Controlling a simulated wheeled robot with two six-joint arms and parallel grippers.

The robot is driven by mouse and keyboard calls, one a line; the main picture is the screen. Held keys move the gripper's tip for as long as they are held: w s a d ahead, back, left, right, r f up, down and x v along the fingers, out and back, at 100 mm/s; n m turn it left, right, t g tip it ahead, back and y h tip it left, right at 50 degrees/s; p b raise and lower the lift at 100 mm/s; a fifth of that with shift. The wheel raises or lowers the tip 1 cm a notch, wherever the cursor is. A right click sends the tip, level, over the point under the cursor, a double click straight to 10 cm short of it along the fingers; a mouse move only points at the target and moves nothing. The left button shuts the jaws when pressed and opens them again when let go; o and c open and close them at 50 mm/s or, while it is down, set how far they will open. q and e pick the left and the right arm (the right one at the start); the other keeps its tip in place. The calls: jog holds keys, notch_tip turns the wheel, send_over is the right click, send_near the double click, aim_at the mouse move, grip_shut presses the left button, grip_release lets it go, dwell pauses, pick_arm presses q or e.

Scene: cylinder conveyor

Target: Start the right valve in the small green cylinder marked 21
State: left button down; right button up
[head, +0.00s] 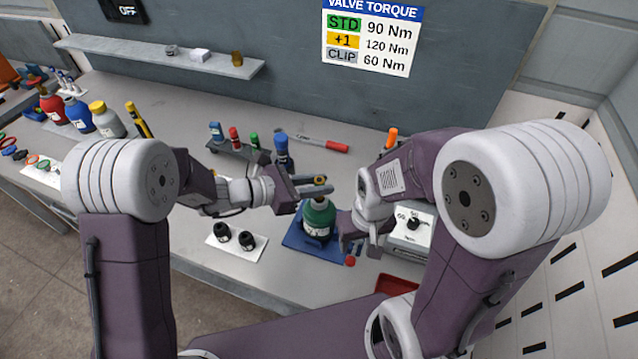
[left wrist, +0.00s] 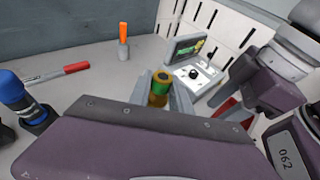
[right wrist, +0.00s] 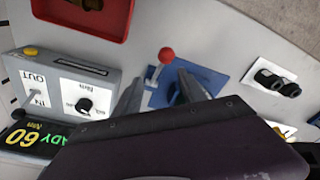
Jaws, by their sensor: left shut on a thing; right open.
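The small green cylinder (head: 319,217) stands upright on a blue base (head: 296,238); I cannot read its number. My left gripper (head: 318,186) is shut on a brass valve (head: 320,179) at the cylinder's top. The held valve shows brass and green in the left wrist view (left wrist: 159,88). I cannot tell whether it touches the neck. My right gripper (head: 357,244) is open, low beside the cylinder's right side. In the right wrist view, a red-knobbed lever (right wrist: 166,56) on the blue base stands beyond its fingers; the cylinder is mostly hidden.
A grey device with a dial (right wrist: 84,104) stands right of the base. A red tray (head: 398,284) lies near the front edge. Two black sockets (head: 234,237) lie on a white mat to the left.

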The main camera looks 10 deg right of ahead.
pick_arm(q)
jog(key=shift+f+b, duration=0.85)
pick_arm(e)
jog(key=shift+f, duration=0.9)
pick_arm(q)
jog(key=c, duration=1.1)
grip_release()
notch_tip(320, 180, up, 6)
jog(key=p, duration=0.4)
pick_arm(e)
notch_tip(320, 180, up, 4)
jog(key=shift+r, duration=0.2)
jog(key=shift+f, duration=0.1)
